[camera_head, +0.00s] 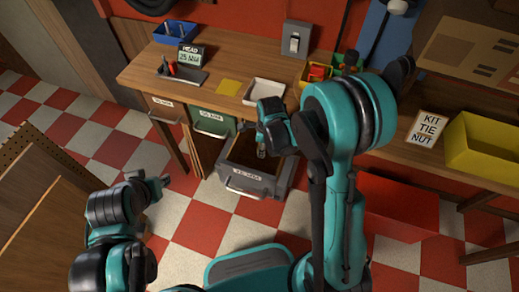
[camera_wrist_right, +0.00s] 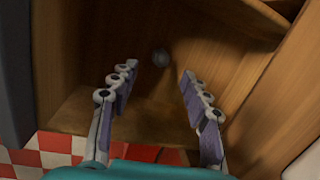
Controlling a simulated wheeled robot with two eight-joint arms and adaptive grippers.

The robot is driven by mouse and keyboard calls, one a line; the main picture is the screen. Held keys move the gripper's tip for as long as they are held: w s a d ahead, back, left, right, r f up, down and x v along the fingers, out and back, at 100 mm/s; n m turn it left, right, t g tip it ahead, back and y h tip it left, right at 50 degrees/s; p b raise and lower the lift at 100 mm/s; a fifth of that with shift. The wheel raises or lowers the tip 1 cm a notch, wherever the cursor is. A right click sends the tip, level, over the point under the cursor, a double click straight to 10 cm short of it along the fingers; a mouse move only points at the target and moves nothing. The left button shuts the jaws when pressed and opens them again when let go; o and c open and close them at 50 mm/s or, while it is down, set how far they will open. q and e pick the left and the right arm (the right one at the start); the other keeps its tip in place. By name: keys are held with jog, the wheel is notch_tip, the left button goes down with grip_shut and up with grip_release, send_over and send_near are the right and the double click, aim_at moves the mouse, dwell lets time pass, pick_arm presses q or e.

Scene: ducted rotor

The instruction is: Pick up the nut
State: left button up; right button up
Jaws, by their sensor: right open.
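A small grey round thing, which looks like the nut (camera_wrist_right: 160,57), lies on the wooden bottom of the open drawer in the right wrist view. Its details are blurred. My right gripper (camera_wrist_right: 157,74) is open and empty, its two fingers pointing into the drawer. The nut shows between and just beyond the fingertips, apart from both. In the head view my right gripper (camera_head: 255,142) is over the pulled-out grey-fronted drawer (camera_head: 243,183), and the nut cannot be made out there. My left gripper (camera_head: 158,185) is low at the left, away from the bench; its fingers are too small to judge.
The workbench (camera_head: 138,72) holds a blue bin (camera_head: 176,36), a yellow pad (camera_head: 228,87) and a white tray (camera_head: 266,94). A green-fronted drawer (camera_head: 212,123) is beside the open one. The drawer's wooden walls (camera_wrist_right: 260,95) stand close to my right fingers.

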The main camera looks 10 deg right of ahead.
jog(key=f+b, duration=0.1)
jog(key=f, duration=0.2)
jog(key=w+f+b, duration=0.1)
jog(key=f, duration=0.2)
jog(key=shift+w+f+b, duration=0.15)
jog(key=shift+f+b, duration=0.15)
jog(key=shift+b, duration=0.1)
jog(key=shift+r, duration=0.15)
jog(key=shift+c, duration=1)
grip_shut()
